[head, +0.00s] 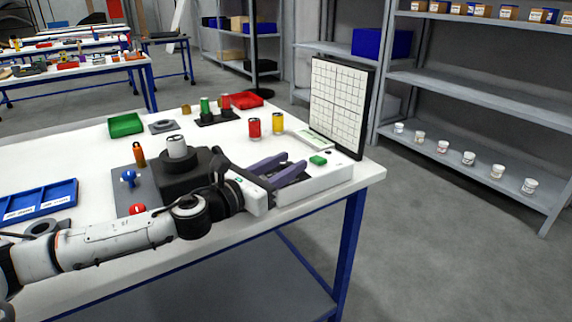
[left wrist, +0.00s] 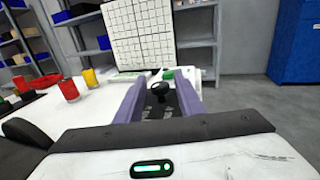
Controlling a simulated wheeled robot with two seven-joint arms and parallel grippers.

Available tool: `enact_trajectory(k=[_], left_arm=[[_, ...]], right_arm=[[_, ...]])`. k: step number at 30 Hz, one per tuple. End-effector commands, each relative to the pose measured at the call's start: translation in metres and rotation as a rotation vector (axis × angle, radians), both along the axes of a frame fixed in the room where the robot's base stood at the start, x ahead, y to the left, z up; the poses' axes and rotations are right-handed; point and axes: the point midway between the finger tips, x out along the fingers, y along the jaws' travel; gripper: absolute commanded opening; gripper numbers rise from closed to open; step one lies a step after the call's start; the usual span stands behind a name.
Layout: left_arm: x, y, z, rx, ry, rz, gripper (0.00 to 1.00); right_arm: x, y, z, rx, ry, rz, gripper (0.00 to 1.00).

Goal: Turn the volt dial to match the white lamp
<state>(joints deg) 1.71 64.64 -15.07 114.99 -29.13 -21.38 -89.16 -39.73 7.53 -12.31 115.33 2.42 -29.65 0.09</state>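My left gripper (head: 296,161) is over the white box (head: 330,178) at the right front of the table. Its two purple fingers are apart. In the left wrist view a black knob (left wrist: 159,90), which looks like the dial, stands between the fingers of the gripper (left wrist: 162,80). A gap shows on each side of it, and I see no finger touching it. Its markings are too small to read. A green block or button (head: 318,160) is on the box beyond the fingers. I cannot make out a white lamp. My right gripper is not in view.
A gridded white board (head: 340,105) stands upright behind the box. A red can (head: 254,128) and a yellow can (head: 278,122) stand to the left. A green tray (head: 125,125), a red tray (head: 246,100) and a blue tray (head: 40,200) lie on the table. Floor is open at right.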

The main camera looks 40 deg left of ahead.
Motion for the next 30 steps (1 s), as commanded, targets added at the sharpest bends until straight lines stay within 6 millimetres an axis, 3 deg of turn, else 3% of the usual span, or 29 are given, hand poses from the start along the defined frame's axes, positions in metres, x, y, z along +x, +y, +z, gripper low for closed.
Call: enact_trajectory(k=[1, 6, 17, 24, 30], left_arm=[[0.0, 0.0, 0.0, 0.0, 0.0, 0.0, 0.25], [0.0, 0.0, 0.0, 0.0, 0.0, 0.0, 0.0], [0.0, -0.001, 0.004, -0.003, -0.001, 0.062, 0.0], [0.0, -0.003, 0.007, -0.008, 0.001, 0.226, 0.0], [0.0, -0.003, 0.007, -0.008, 0.002, 0.412, 0.0]], right_arm=[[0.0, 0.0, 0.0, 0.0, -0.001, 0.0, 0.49], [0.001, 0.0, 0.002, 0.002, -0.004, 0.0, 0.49], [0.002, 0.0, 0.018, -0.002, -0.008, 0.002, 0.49], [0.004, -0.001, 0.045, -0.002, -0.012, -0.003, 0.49], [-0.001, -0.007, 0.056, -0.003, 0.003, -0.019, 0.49]])
